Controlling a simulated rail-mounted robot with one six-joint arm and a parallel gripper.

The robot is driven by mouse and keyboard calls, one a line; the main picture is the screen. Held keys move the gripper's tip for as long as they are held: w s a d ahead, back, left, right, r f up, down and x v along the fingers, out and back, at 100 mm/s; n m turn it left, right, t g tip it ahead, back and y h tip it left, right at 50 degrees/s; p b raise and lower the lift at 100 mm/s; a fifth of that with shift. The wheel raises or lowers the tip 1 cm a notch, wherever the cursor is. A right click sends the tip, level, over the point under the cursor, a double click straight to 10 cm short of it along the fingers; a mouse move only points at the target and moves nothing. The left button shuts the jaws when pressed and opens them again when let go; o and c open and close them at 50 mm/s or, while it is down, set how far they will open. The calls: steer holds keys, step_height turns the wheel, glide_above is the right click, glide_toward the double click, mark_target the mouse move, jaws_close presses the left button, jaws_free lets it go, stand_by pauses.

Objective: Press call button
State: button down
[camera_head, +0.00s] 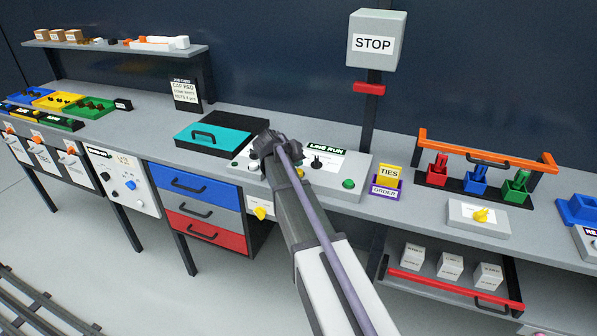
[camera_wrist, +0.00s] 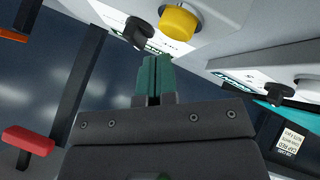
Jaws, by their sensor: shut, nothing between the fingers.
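A grey control box with a "LINE RUN" label (camera_head: 345,190) stands on the bench in the head view. It carries a black knob (camera_head: 317,162), a green button (camera_head: 348,184) and a yellow button (camera_head: 300,172) partly hidden by my arm. In the wrist view the yellow button (camera_wrist: 180,20) is large, just beyond and slightly right of my fingertips, beside a black knob (camera_wrist: 138,32). No "call" label is readable. My gripper (camera_wrist: 155,60) is shut and empty, apart from the button as far as I can tell. In the head view my gripper (camera_head: 270,146) is over the box's left part.
A purple "ORDER" holder (camera_head: 386,188) stands to the right. Another knob (camera_wrist: 280,92) is near my gripper's right side.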

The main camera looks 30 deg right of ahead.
steer(key=shift+f+b, duration=0.45)
steer(key=shift+f, duration=0.05)
steer(key=shift+f+b, duration=0.45)
steer(key=shift+b, duration=0.05)
stand_by(0.6)
stand_by(0.3)
steer(key=shift+r+p, duration=0.9)
steer(key=shift+p, duration=0.05)
step_height(320, 180, up, 5)
steer(key=p, duration=0.5)
steer(key=shift+r, duration=0.15)
steer(key=shift+f, duration=0.2)
